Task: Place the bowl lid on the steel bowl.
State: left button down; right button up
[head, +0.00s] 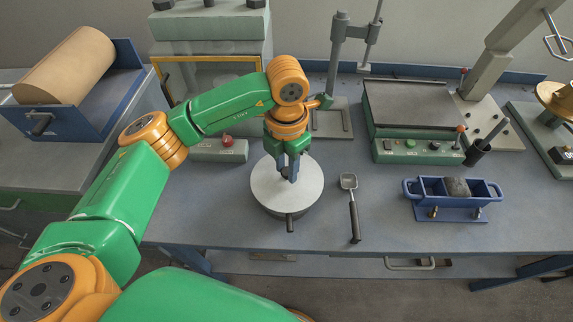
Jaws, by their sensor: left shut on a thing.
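The bowl lid (268,191) is a flat, pale grey disc with a knob at its middle. My left gripper (289,176) points straight down over the lid's middle and is shut on the lid, around its knob. The steel bowl (287,214) is directly under the lid and mostly hidden by it. Only a darker strip and a short dark handle show at its front. The lid looks level and about centred over the bowl. I cannot tell whether it touches the rim. My right gripper is not in view.
A scoop (354,210) lies right of the bowl. A blue mould (450,195) with a stone-like lump stands further right. Behind are a control box with a red button (222,149), a stand (332,120) and a green machine (412,125). The bench front (390,225) is clear.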

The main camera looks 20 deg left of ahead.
aim_at(286, 171)
pick_arm(q)
jog(key=c, duration=0.6)
grip_release()
jog(key=shift+r+p, duration=0.15)
jog(key=shift+p, duration=0.15)
jog(key=shift+r+p, duration=0.7)
notch_tip(286, 171, up, 4)
jog(key=shift+f+b, duration=0.2)
jog(key=shift+b, duration=0.9)
notch_tip(286, 171, up, 8)
jog(key=shift+f+p, duration=0.2)
jog(key=shift+p, duration=0.25)
